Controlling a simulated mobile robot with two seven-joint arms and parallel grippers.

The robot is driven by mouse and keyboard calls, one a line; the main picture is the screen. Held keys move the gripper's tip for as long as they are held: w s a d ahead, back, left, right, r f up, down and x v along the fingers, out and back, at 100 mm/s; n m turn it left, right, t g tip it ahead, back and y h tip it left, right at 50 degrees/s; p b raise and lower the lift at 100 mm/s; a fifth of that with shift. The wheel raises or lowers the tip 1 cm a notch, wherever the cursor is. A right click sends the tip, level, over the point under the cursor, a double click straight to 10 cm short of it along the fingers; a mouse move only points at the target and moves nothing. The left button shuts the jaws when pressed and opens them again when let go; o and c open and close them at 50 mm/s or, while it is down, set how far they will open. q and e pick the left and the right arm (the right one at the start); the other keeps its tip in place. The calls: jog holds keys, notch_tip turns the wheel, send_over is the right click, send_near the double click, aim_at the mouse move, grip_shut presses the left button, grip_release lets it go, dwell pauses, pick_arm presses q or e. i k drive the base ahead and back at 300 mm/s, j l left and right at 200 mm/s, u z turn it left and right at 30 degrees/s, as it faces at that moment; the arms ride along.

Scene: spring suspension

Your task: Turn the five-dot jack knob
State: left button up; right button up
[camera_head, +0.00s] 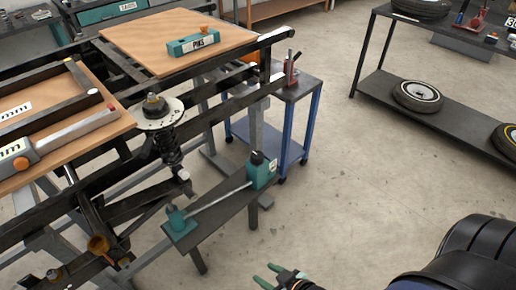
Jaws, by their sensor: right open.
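A teal jack (262,174) stands at the right end of a dark narrow bench in the camera_head view. A black knob (257,157) sits on its top, and a small white label shows on its right side; any dots are too small to count. A grey rod runs from this jack to a smaller teal block (177,219) at the bench's left end. My right gripper (266,274) is at the bottom edge, open and empty, with teal fingertips pointing left. It is well apart from the jack, nearer to me. My left gripper is out of view.
The dark bench (215,213) adjoins a black frame with a spring strut (165,135). Wooden boards (165,30) lie on the frame. A blue-legged cart (300,95) stands behind the jack. Tyres (418,96) lie on a right shelf. The floor between is clear.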

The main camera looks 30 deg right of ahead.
aim_at(257, 157)
jog(key=i+l+u, duration=0.15)
jog(key=l, duration=0.45)
jog(key=i+l+u, duration=0.15)
jog(key=l, duration=0.45)
jog(key=l+u, duration=0.15)
jog(key=l, duration=0.5)
jog(key=i, duration=0.05)
